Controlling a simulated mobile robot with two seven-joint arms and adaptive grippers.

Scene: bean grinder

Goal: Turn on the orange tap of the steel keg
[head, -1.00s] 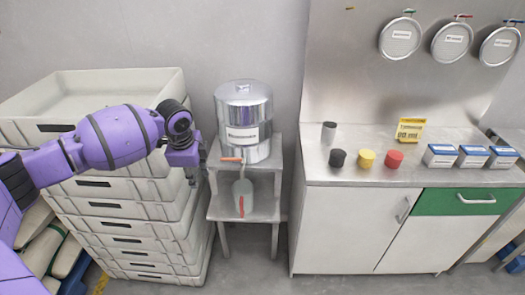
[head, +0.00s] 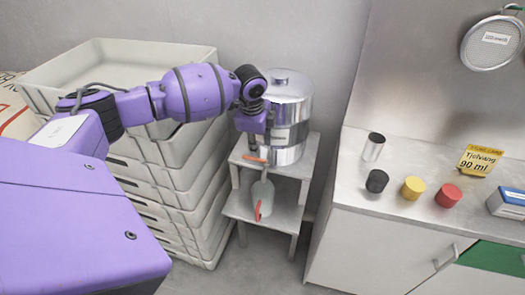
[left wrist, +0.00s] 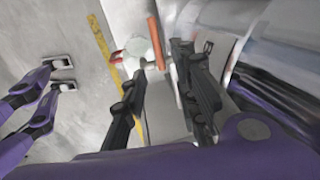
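The shiny steel keg (head: 290,100) stands on a small grey stand beside the wall. Its orange tap handle (head: 254,159) points out to the left at the keg's lower front. My left gripper (head: 253,150) is in front of the keg's left side, close above the tap; my wrist covers part of the keg. In the left wrist view, the gripper's black fingers (left wrist: 162,68) are apart, with nothing held between them. The orange handle (left wrist: 155,42) lies just beyond the tips, in line with the gap; I cannot tell whether they touch. My right gripper is out of view.
Stacked pale crates (head: 188,185) stand close on the left. A counter (head: 360,190) with several small items is on the right.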

